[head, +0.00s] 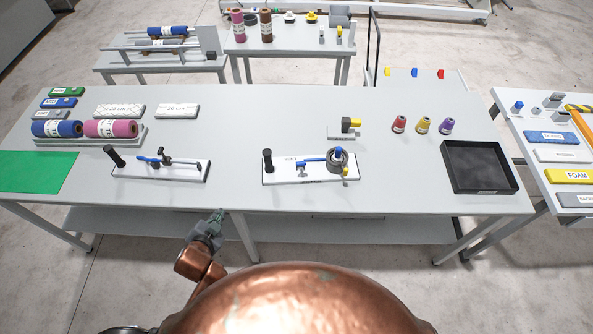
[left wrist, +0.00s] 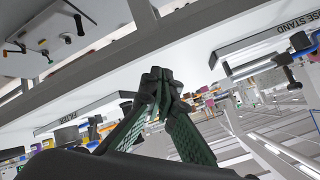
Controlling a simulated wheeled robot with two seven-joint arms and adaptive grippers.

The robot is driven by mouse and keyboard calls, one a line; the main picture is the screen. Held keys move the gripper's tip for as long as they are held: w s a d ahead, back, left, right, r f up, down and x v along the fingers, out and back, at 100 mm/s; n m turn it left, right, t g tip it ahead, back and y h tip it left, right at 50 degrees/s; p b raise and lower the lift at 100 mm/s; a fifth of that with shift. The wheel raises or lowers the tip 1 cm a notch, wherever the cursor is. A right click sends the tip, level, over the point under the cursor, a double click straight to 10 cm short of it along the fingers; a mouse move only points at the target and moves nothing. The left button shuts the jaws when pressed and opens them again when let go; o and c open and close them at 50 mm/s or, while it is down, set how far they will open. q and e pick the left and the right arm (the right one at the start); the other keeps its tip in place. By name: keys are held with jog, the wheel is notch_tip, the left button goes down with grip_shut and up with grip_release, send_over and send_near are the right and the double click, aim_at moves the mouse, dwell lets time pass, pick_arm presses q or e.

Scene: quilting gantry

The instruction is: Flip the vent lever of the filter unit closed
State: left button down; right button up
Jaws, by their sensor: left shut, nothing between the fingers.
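The filter unit (head: 283,179), a white plate marked VENT, stands near the front edge at the table's middle. It bears a black post, a blue lever (head: 314,160) lying roughly level, and a round grey housing (head: 338,160) with blue and yellow parts. I cannot tell from the picture whether the vent is open. In the left wrist view a white plate labelled FILTER (left wrist: 68,106) shows at the left, its lever not clear. My left gripper (head: 218,215) is shut and empty at the front table edge, left of the unit and apart from it. Its fingertips meet in the left wrist view (left wrist: 160,84). My right gripper is out of view.
A similar stand (head: 160,170) with a black post and blue bar is to the left. A black tray (head: 480,167), three coloured spools and a small yellow-black block (head: 350,125) are to the right and behind. The table between the two plates is clear.

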pick_arm(q)
jog(key=w+d+r+m+t+h, duration=0.2)
jog(key=w+d+r+m+h, duration=0.15)
jog(key=d, duration=0.25)
jog(key=w+d+r+m+t+h, duration=0.1)
jog(key=w+d+r+m+h, duration=0.15)
jog(key=d+m, duration=0.3)
jog(key=s+d+r+m+g+h, duration=0.1)
jog(key=s+d+m+h, duration=0.1)
jog(key=d+m+h, duration=0.2)
jog(key=d+m, duration=0.3)
jog(key=d, duration=0.1)
jog(key=shift+d+r+g, duration=0.25)
jog(key=shift+r+g, duration=0.05)
jog(key=shift+r, duration=0.1)
send_near(301, 164)
jog(key=w+d+f, duration=0.1)
jog(key=w+d, duration=0.2)
jog(key=d, duration=0.2)
jog(key=shift+w+f, duration=0.25)
jog(key=shift+w, duration=0.4)
